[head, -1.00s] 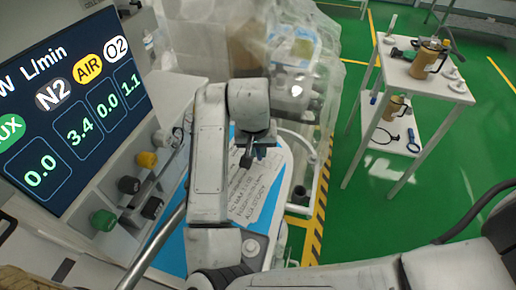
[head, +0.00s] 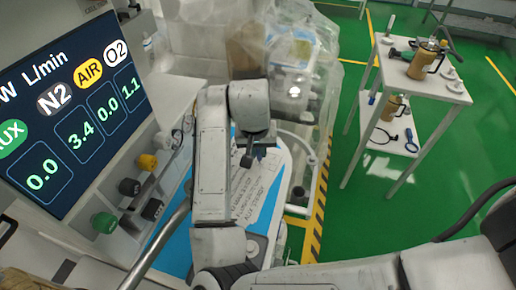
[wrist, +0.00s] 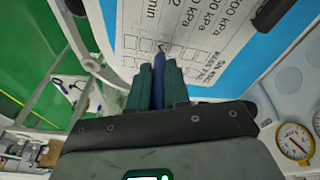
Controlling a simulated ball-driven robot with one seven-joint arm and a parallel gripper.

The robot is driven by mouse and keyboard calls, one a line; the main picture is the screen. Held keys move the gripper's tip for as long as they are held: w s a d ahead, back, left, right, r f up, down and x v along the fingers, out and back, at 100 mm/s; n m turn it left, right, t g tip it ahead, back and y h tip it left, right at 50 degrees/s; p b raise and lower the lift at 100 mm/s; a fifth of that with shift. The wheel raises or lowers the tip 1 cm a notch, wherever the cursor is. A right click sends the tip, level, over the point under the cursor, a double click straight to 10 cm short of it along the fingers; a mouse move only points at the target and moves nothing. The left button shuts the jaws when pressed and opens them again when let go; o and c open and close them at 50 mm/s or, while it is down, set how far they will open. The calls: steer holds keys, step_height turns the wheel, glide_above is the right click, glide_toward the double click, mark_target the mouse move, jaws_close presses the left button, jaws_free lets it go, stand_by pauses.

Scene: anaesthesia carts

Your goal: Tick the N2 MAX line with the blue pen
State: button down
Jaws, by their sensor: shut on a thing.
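In the wrist view my gripper (wrist: 155,78) is shut on the blue pen (wrist: 158,88). The green fingers stand on both sides of it. The pen points at the white printed sheet (wrist: 190,22), close to a row of small boxes; I cannot tell whether the tip touches. A small dark mark shows just ahead of the tip, and whether it is ink is unclear. Print with kPa values and "min" is partly readable, but I cannot pick out the N2 MAX line. In the head view the sheet (head: 262,190) lies below my gripper (head: 259,152), partly hidden by my arm.
The sheet lies on a blue surface (head: 178,250). On the left a screen (head: 60,105) shows N2 3.4, above coloured knobs (head: 148,161). A pressure gauge (wrist: 295,140) shows at right in the wrist view. A white trolley (head: 440,82) with jugs stands at right.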

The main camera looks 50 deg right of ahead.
steer(key=shift+w+d+r+p+v, duration=0.1)
steer(key=shift+d+p+v, duration=0.15)
steer(key=shift+p+v, duration=0.85)
steer(key=shift+w+d+r+p+v, duration=0.1)
steer(key=shift+d+p+v, duration=0.15)
steer(key=shift+p+v, duration=0.9)
steer(key=shift+w+d+p+v, duration=0.1)
steer(key=shift+d+p+v, duration=0.15)
steer(key=shift+p+v, duration=0.85)
